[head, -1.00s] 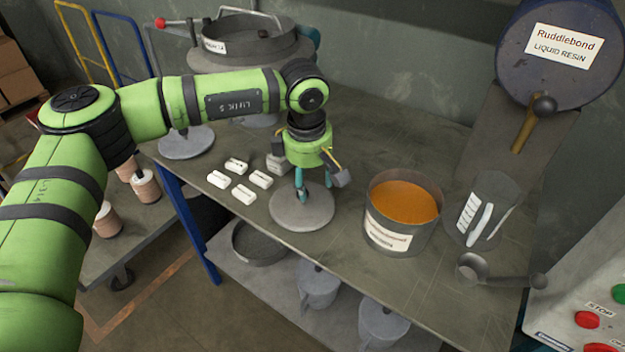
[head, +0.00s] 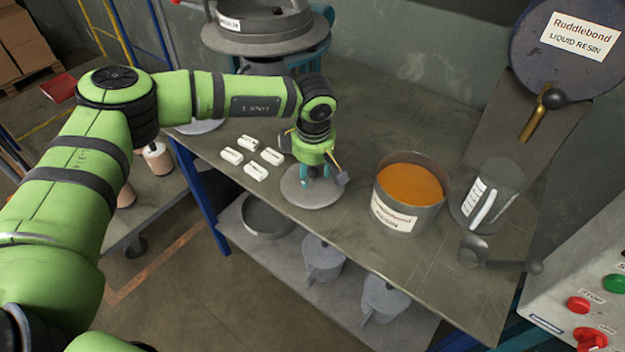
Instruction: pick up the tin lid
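The tin lid is a flat, round grey disc (head: 311,196) lying on the bench, left of the open tin (head: 408,213) of orange resin. My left gripper (head: 315,181) points down right over the disc, with its fingertips at or just above the disc's top. The two teal fingers stand apart and look open. The gripper body hides the back of the disc, and I cannot tell whether the fingers touch it. My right gripper is not in view.
Several white blocks (head: 255,171) lie just left of the disc. A sieve (head: 258,30) stands behind. The bench front (head: 440,290) is clear. Grey pots (head: 323,258) sit on the lower shelf.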

